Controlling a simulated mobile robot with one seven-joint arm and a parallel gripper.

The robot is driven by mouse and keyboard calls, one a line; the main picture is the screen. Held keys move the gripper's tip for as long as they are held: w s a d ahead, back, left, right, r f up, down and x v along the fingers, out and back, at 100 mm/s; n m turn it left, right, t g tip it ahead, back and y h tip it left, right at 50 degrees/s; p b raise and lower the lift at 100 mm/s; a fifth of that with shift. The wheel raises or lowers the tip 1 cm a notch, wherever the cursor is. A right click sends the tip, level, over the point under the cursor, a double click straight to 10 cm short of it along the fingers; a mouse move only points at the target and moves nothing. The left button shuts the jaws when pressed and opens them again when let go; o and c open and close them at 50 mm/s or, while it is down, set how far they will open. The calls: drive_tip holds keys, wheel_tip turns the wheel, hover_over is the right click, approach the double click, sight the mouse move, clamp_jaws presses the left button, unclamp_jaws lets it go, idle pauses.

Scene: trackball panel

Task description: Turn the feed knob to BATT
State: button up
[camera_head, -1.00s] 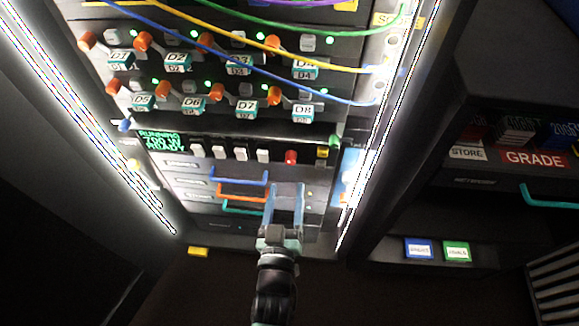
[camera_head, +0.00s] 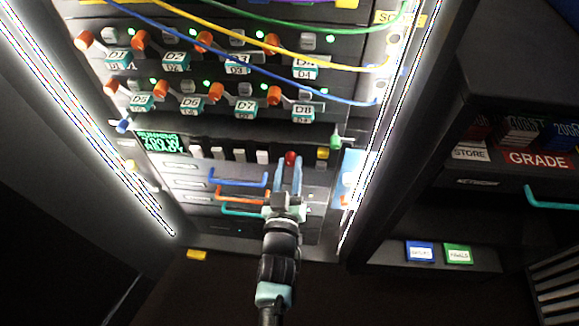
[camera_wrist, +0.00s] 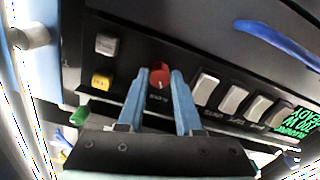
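A small round red knob (camera_head: 290,158) sits on the dark panel strip, right of a row of white switches. It also shows in the wrist view (camera_wrist: 159,76), with a pale pointer mark and lettering below it too small to read. I see no legible FEED or BATT mark. My gripper (camera_head: 289,166) is open and empty, its two blue fingers pointing at the knob. In the wrist view my gripper (camera_wrist: 162,76) has one fingertip on each side of the knob, with gaps showing. I cannot tell how far the tips are from the panel face.
White switches (camera_wrist: 205,90) stand close beside one finger. Yellow (camera_wrist: 101,79) and grey (camera_wrist: 106,46) buttons lie on the other side, with a green knob (camera_wrist: 79,116). Blue (camera_head: 238,184) and orange (camera_head: 240,196) drawer handles sit below. Cables hang across the upper panel.

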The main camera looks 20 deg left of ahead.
clamp_jaws()
drive_tip(key=shift+m, duration=0.4)
drive_tip(key=m+b, duration=0.2)
drive_tip(key=m, duration=0.2)
drive_tip(key=shift+f+m, duration=0.1)
drive_tip(key=shift+m, duration=0.2)
drive_tip(key=m+b, duration=0.1)
drive_tip(key=m, duration=0.5)
drive_tip(key=shift+b, duration=0.35)
drive_tip(key=shift+m, duration=0.4)
drive_tip(key=o, duration=0.5)
unclamp_jaws()
drive_tip(key=shift+s, duration=0.15)
drive_tip(key=v, duration=1.2)
drive_tip(key=shift+s+d+r, duration=0.1)
drive_tip(key=shift+s+r, duration=0.1)
drive_tip(key=shift+s, duration=0.2)
